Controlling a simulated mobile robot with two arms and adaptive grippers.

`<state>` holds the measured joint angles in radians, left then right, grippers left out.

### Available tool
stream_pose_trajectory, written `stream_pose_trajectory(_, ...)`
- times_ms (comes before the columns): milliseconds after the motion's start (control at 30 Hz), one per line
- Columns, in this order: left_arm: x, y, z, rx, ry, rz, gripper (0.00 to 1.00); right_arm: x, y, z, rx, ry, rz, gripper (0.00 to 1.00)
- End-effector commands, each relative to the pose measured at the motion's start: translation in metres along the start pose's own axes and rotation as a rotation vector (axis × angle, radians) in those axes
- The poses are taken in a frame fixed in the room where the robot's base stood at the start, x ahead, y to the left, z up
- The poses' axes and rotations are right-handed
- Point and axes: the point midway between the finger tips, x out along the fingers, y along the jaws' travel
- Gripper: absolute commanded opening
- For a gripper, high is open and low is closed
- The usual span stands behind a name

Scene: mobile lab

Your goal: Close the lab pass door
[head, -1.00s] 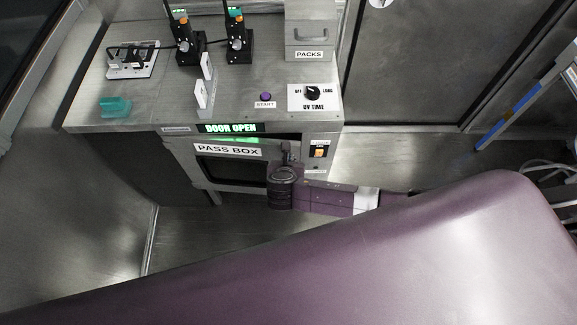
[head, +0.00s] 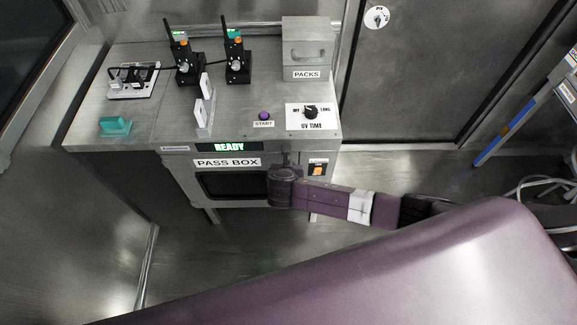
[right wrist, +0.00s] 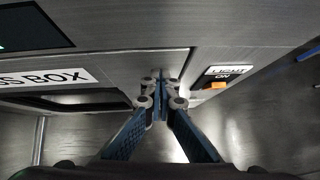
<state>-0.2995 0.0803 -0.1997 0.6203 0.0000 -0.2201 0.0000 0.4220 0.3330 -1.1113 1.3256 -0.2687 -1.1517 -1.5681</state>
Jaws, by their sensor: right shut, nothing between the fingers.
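The pass box door (head: 232,186), with a dark window and a PASS BOX label, sits flush in the front of the steel cabinet in the head view. The display (head: 229,147) above it reads READY in green. My right gripper (head: 286,157) is at the right edge of the door; its fingers are partly hidden by the wrist. In the right wrist view, the gripper (right wrist: 161,88) is shut and empty, its tips at the seam between the door (right wrist: 125,65) and the panel with the orange LIGHT switch (right wrist: 215,85). My left gripper is not in view.
The cabinet top (head: 235,110) holds two black radios, a purple START button (head: 264,115), a UV TIME dial (head: 311,111) and a PACKS box (head: 306,50). A blue-edged frame (head: 520,120) and cables are at right. The floor before the cabinet is clear.

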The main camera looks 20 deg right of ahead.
Motion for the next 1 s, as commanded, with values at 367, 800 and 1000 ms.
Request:
stream_pose_trajectory(367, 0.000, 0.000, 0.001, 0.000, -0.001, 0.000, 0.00, -0.029, -0.002, 0.013, 0.005, -0.023, -0.003, 0.00)
stream_pose_trajectory(800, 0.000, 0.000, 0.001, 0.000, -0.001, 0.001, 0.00, -0.109, 0.000, 0.001, 0.000, -0.007, 0.000, 0.00)
stream_pose_trajectory(1000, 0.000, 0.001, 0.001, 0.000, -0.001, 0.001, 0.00, -0.123, 0.000, 0.000, 0.000, -0.006, 0.000, 0.00)
